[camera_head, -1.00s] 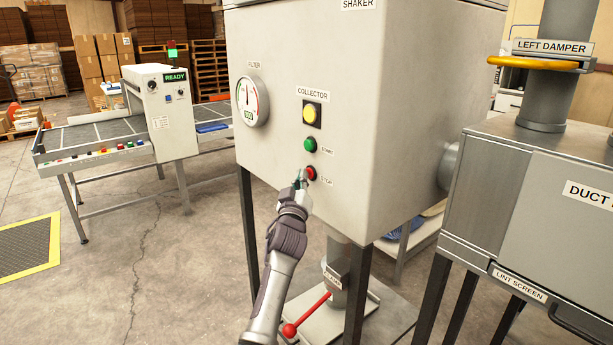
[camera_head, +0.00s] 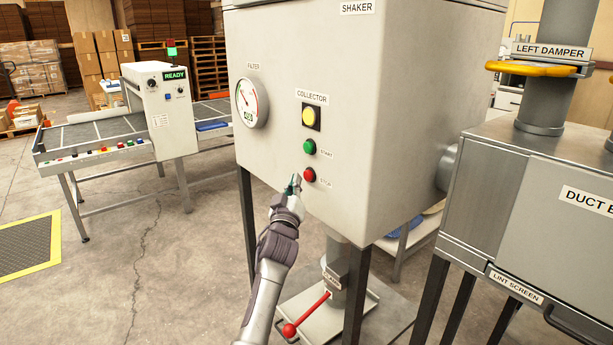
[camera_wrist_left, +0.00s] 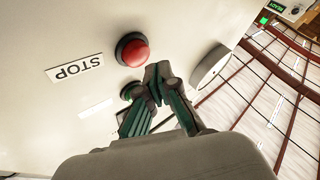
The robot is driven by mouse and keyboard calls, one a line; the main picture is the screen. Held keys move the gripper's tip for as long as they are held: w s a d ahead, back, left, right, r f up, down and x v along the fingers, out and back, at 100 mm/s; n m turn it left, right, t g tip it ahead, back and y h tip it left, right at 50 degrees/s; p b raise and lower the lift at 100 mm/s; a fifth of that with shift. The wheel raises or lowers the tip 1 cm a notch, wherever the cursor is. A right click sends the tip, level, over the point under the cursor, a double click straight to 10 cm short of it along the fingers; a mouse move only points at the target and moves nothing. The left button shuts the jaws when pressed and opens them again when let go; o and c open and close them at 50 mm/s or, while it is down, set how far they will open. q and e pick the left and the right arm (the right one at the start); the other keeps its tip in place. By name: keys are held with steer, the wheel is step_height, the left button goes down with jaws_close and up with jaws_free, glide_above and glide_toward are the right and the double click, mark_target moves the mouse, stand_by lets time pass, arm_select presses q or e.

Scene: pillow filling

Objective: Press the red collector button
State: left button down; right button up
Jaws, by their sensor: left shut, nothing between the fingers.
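The red collector stop button (camera_head: 310,174) is low on the front of the grey cabinet, labelled STOP. It shows large and round in the left wrist view (camera_wrist_left: 135,50). My left gripper (camera_head: 296,182) is shut and empty, just left of and below the red button. In the left wrist view its closed fingertips (camera_wrist_left: 157,70) are beside the button, with a visible gap. The green start button (camera_head: 309,146) and the yellow collector lamp (camera_head: 309,117) are above the red one. My right gripper is not in view.
A round filter gauge (camera_head: 250,103) is on the same panel at upper left. A red-knobbed lever (camera_head: 290,329) is below the cabinet. The duct box (camera_head: 567,210) stands at right. A conveyor table (camera_head: 95,145) is at left, with open floor before it.

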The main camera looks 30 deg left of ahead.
arm_select(q)
steer(key=s+p, duration=0.1)
steer(key=s+a+p, duration=0.1)
steer(key=s, duration=0.2)
steer(key=shift+s+a+p, duration=0.15)
steer(key=shift+a+p, duration=0.25)
stand_by(0.5)
